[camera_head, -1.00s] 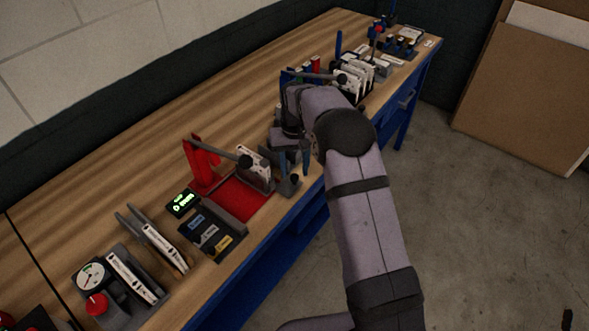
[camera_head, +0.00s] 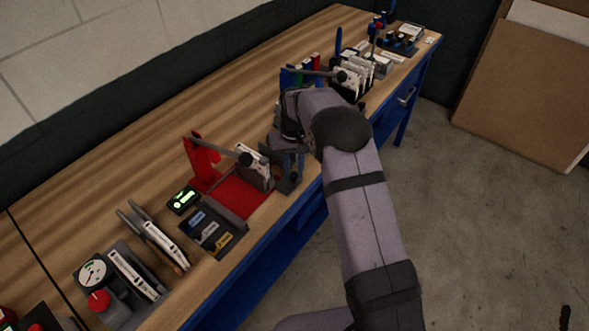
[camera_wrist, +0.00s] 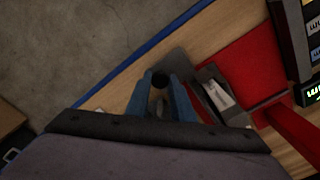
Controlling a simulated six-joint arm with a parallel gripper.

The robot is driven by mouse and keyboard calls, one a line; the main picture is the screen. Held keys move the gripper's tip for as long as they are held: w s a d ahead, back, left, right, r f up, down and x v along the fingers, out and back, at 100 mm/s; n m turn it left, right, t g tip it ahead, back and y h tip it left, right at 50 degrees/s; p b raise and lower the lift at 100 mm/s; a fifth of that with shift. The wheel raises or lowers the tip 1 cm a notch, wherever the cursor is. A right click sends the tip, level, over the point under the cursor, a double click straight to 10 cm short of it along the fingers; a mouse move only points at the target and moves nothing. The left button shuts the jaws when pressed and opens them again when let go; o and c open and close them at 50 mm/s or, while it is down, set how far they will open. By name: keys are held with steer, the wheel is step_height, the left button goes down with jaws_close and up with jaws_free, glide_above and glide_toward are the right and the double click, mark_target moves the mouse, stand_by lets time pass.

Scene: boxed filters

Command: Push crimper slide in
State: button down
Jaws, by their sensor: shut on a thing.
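The crimper has a red base (camera_head: 238,194), a red upright post (camera_head: 200,160) and a dark lever with a round knob. A white boxed filter (camera_head: 252,165) stands at its right side, and also shows in the wrist view (camera_wrist: 219,95). The grey slide (camera_wrist: 180,64) lies at the crimper's right end, beside the red base. My gripper (camera_wrist: 160,84) is low over it, with its blue fingers shut on the slide's dark round knob (camera_wrist: 159,78). In the head view my gripper (camera_head: 289,172) partly hides the slide. How far the slide sits in is hard to tell.
A small green-lit display (camera_head: 184,200) and a dark tray with labelled parts (camera_head: 213,232) stand left of the crimper. A rack of white filters (camera_head: 350,78) stands behind my arm. The blue front edge of the bench (camera_wrist: 140,68) is close to my gripper.

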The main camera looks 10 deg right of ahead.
steer(key=s+a+b, duration=0.1)
steer(key=s+a, duration=0.6)
stand_by(0.3)
steer(key=c, duration=1.5)
jaws_free()
steer(key=shift+s+a, duration=0.1)
steer(key=shift+a, duration=0.05)
steer(key=shift+c, duration=0.2)
steer(key=shift+d, duration=0.2)
